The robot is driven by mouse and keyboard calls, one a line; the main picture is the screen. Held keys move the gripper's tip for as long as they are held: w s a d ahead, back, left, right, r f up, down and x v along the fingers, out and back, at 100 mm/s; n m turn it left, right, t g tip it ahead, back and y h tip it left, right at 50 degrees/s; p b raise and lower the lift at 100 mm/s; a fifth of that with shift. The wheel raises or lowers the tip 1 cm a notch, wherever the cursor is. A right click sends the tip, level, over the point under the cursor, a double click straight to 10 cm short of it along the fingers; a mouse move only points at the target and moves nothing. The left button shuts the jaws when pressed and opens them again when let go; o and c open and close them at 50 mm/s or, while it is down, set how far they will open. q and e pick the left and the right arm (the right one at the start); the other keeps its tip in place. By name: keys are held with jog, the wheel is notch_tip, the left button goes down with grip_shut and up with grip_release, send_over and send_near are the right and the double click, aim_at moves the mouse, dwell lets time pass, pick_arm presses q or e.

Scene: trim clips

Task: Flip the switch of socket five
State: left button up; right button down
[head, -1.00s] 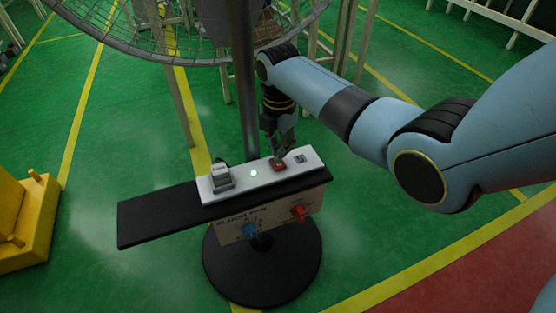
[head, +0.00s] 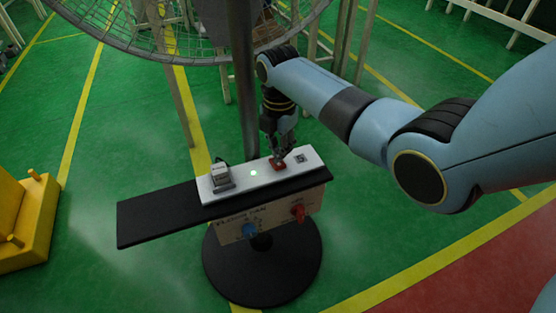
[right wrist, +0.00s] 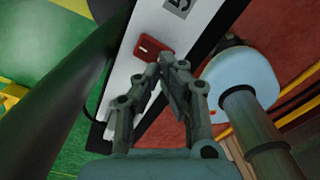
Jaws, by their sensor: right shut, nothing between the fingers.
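A white socket strip (head: 238,184) lies on a black shelf in the head view. It also shows in the right wrist view (right wrist: 125,80). A red rocker switch (head: 275,166) is on it, beside a label (head: 300,159) that seems to read 5; the switch is clear in the right wrist view (right wrist: 150,48), with the partly cut-off label (right wrist: 178,5). My right gripper (head: 281,156) is shut and empty, pointing down at the switch. In the right wrist view its fingertips (right wrist: 166,62) are at the switch's edge; I cannot tell whether they touch. My left gripper is not in view.
A grey plug (head: 221,178) sits at the strip's left, and a green light (head: 253,173) glows mid-strip. The fan's pole (head: 243,80) stands close behind. The black shelf (head: 155,215) is bare at left.

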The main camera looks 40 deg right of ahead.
aim_at(279, 164)
jog(key=shift+f+b, duration=0.8)
jog(key=shift+f, duration=0.65)
dwell(0.5)
notch_tip(279, 164, up, 7)
jog(key=p, duration=0.7)
jog(key=shift+r+p, duration=0.1)
jog(key=shift+p, duration=0.2)
jog(key=shift+s, duration=0.1)
jog(key=s+f+m, duration=0.7)
jog(key=s+f, duration=0.2)
jog(key=s, duration=0.6)
jog(key=s+f+m, duration=0.7)
jog(key=s+f, duration=0.2)
jog(key=s, duration=0.7)
jog(key=s+f+m, duration=0.7)
jog(key=s+f, duration=0.2)
jog(key=s, duration=0.7)
jog(key=shift+t+h, duration=0.4)
